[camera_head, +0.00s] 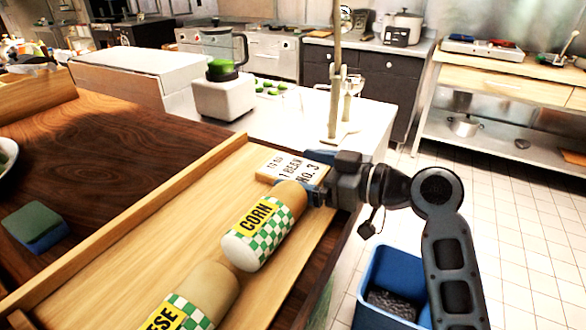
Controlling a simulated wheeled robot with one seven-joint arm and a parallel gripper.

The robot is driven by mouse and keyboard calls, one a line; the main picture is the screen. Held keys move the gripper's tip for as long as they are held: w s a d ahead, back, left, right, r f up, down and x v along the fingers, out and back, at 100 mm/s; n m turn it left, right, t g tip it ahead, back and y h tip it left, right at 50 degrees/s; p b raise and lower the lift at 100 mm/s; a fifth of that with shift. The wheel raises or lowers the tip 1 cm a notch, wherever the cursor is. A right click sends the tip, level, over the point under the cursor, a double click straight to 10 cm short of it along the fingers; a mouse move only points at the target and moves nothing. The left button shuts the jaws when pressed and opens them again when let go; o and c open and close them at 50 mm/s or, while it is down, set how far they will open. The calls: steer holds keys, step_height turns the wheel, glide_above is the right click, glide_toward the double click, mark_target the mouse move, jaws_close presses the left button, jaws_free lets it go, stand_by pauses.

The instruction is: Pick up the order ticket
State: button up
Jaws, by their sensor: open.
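The order ticket (288,165) is a pale, thick card with dark print reading "1 BEAN" and "NO. 3". It lies at the far end of the wooden tray (175,212), just beyond the corn wrap. My gripper (318,180) is at the ticket's right end, with its fingers on either side of that end or very close to it. The jaws are open. The fingertips are partly hidden, and I cannot tell whether they touch the ticket.
The corn wrap (264,226) lies right in front of the ticket, near my gripper. A second wrap (200,295), its label ending in "ESE", lies nearer. A sponge (36,226) is on the dark counter at left. A blue bin (392,285) stands on the floor below my arm.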

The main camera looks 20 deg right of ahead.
steer(key=c, duration=0.7)
steer(key=shift+c, duration=0.4)
steer(key=shift+r, duration=0.15)
